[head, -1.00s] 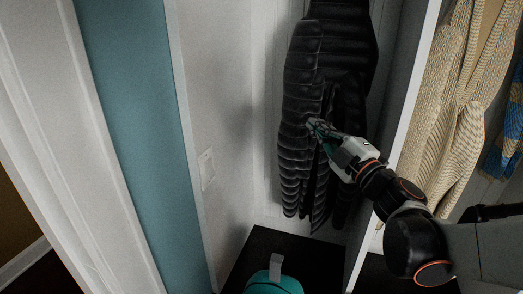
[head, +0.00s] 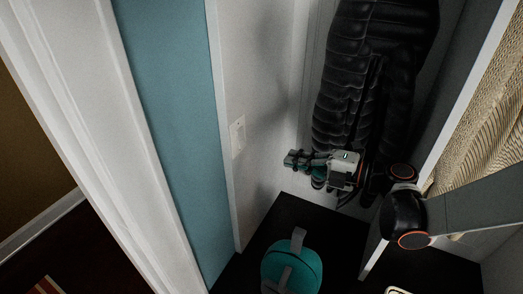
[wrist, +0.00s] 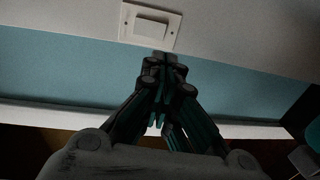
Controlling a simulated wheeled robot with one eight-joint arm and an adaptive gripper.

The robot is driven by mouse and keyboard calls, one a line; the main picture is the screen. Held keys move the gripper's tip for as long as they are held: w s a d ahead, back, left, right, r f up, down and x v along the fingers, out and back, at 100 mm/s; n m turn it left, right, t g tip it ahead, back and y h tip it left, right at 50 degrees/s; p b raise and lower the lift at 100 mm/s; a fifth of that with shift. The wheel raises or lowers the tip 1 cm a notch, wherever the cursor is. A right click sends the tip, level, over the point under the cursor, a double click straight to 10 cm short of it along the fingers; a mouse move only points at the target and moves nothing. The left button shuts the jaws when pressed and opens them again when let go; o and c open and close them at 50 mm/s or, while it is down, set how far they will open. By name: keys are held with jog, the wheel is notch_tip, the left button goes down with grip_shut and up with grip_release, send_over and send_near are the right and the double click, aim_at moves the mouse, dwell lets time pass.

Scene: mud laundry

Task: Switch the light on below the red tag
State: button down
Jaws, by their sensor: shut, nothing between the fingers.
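A white light switch plate (head: 237,136) is on the white side wall of the closet bay, left of my gripper in the head view. In the wrist view the switch plate (wrist: 150,25) shows at the top, with one wide rocker and two screws. My gripper (head: 290,159) points left toward that wall, lower than the plate and apart from it. Its fingers are shut and empty; in the wrist view the fingertips (wrist: 164,58) appear just below the plate's edge. No red tag shows in any view.
A black puffer jacket (head: 374,75) hangs right behind my gripper. A teal bag (head: 292,266) sits on the dark bench below. A grey divider stands at the right, with a beige knit garment (head: 487,125) beyond it. Air between gripper and wall is clear.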

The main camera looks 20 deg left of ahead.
aim_at(241, 147)
jog(key=a+b, duration=0.1)
jog(key=a, duration=0.3)
jog(key=a+f+b, duration=0.1)
jog(key=a, duration=0.4)
jog(key=w+a+b, duration=0.1)
jog(key=a, duration=0.3)
jog(key=shift+w+a+f, duration=0.1)
jog(key=shift+a+f, duration=0.2)
